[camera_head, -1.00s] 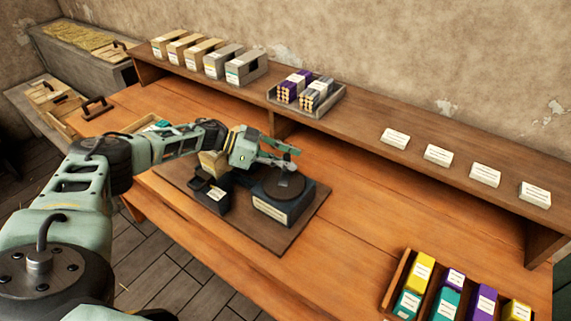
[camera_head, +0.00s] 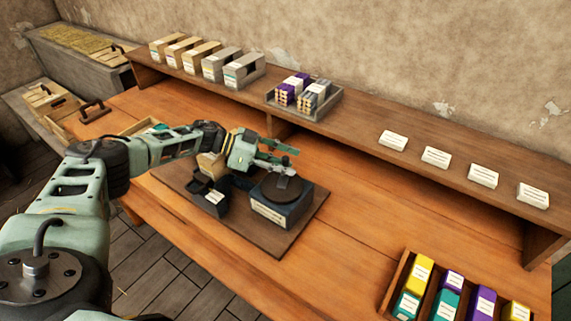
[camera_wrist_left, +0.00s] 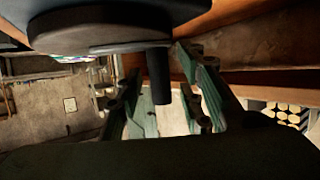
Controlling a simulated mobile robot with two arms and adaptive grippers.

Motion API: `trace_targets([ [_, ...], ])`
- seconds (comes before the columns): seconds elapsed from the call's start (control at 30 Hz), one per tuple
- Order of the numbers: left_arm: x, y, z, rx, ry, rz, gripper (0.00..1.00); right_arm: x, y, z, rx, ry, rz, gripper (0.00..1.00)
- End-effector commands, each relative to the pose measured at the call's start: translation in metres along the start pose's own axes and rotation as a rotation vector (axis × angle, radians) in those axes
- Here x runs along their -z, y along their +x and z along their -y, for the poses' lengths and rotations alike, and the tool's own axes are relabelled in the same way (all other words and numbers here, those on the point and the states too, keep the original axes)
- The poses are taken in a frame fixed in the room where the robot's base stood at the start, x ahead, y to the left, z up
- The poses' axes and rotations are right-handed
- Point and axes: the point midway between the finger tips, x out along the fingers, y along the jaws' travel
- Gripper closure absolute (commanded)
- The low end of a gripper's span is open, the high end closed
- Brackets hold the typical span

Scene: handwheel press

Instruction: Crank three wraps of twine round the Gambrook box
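The press is a dark blue-grey block (camera_head: 280,210) with a white label and a round dark handwheel (camera_head: 281,190) on top. My left gripper (camera_head: 285,155) is just above and behind the wheel. In the left wrist view the wheel's dark disc (camera_wrist_left: 110,30) fills the top, and a dark crank peg (camera_wrist_left: 158,78) hangs between my left gripper's green fingers (camera_wrist_left: 168,108). The fingers are apart, with a gap showing beside the peg. A tan box (camera_head: 211,165) stands left of the press, partly hidden by my arm. Labels are too small to read, so I cannot tell which box is Gambrook. My right gripper is out of view.
A black labelled holder (camera_head: 211,196) sits beside the press on a brown board (camera_head: 270,240). The raised shelf (camera_head: 350,120) behind holds boxes, a tray of twine-like bundles (camera_head: 305,93) and white cards. A wooden crate (camera_head: 395,285) of coloured packs is front right. The bench between is clear.

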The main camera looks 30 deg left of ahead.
Motion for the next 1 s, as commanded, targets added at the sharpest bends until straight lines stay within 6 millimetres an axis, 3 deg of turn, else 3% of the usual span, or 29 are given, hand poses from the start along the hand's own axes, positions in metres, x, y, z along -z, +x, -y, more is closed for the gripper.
trace_targets([
  [0.5,0.080,-0.033,0.000,0.000,0.002,-0.001,0.65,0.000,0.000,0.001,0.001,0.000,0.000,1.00],
  [1.0,0.089,-0.031,-0.003,-0.001,0.004,-0.005,0.65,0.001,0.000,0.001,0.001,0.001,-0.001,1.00],
])
